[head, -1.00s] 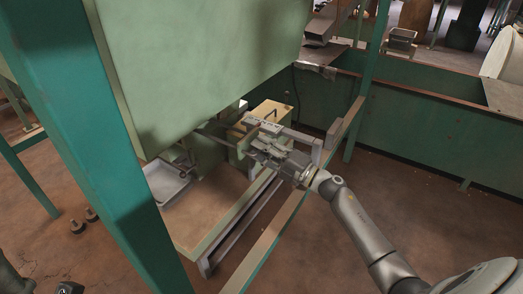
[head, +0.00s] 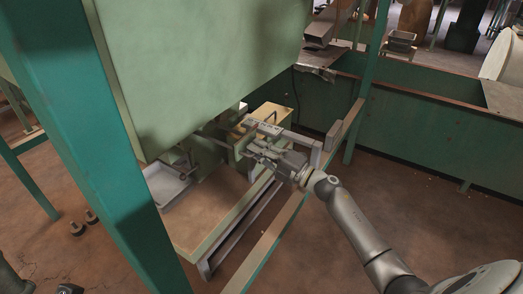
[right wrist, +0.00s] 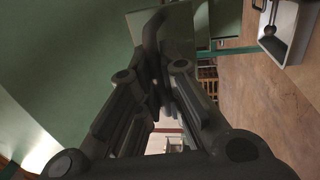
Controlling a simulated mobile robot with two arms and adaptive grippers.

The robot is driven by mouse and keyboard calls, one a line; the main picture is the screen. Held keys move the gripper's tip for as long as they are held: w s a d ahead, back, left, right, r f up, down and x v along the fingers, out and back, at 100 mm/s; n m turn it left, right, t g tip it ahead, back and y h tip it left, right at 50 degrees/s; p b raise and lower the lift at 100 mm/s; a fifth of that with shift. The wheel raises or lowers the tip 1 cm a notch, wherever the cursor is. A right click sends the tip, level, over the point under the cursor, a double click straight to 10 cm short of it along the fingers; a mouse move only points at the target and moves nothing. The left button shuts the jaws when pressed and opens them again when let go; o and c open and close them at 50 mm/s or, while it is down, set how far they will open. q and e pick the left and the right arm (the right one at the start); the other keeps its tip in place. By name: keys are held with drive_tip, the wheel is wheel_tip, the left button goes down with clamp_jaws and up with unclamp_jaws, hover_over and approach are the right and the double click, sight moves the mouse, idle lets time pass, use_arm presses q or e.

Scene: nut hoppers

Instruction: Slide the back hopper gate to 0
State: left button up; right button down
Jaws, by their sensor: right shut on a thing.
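The green hopper (head: 205,60) fills the upper middle of the head view. Below it is the gate mechanism (head: 240,135), with green plates and a grey bar. My right gripper (head: 256,151) is at this mechanism, just below the grey bar. In the right wrist view my right gripper (right wrist: 160,95) has its fingers closed around a dark curved handle (right wrist: 151,38).
A teal post (head: 85,130) stands in the left foreground. A pale tray (head: 168,187) sits under the hopper. A green frame rail (head: 285,222) runs below my right arm. Green wall panels (head: 430,130) stand behind. The brown floor at right is open.

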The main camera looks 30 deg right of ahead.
sight(248, 144)
drive_tip(key=x, duration=0.4)
drive_tip(key=shift+w+f, duration=0.1)
drive_tip(key=shift+f, duration=0.25)
drive_tip(key=shift+w+r, duration=0.1)
drive_tip(key=c, duration=1.6)
unclamp_jaws()
drive_tip(key=shift+w+a, duration=0.15)
drive_tip(key=shift+a, duration=0.05)
drive_tip(key=shift+o, duration=0.2)
drive_tip(key=v, duration=1.2)
drive_tip(key=shift+d, duration=0.1)
